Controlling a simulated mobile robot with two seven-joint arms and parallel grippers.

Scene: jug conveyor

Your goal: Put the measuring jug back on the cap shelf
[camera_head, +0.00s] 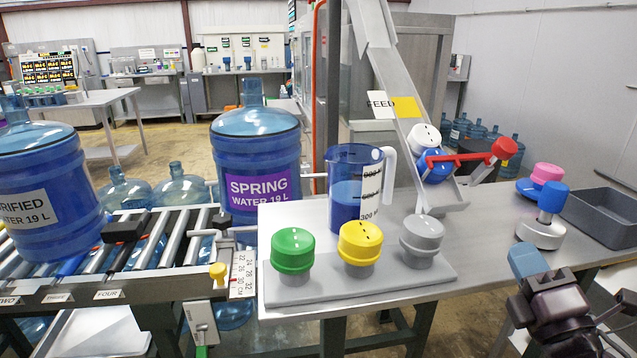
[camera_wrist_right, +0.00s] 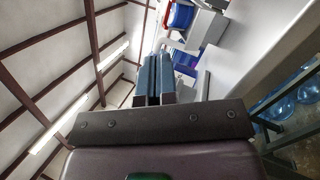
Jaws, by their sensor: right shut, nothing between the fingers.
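The measuring jug (camera_head: 343,212) is clear with a white handle and blue liquid inside. In the head view it stands upright on the light grey shelf top (camera_head: 300,215), behind a board (camera_head: 405,283) with a green cap (camera_head: 292,250), a yellow cap (camera_head: 360,243) and a grey cap (camera_head: 422,236). My right gripper (camera_head: 526,261) is at the lower right, apart from the jug. Its blue fingers show together in the right wrist view (camera_wrist_right: 158,80), shut with nothing between them. My left gripper is not in view.
A roller conveyor (camera_head: 165,222) at the left carries large blue bottles (camera_head: 254,160). A sloping feed chute (camera_head: 400,95) holding caps rises behind the jug. A blue-handled tool (camera_head: 551,203) and a grey tray (camera_head: 603,215) are at the right.

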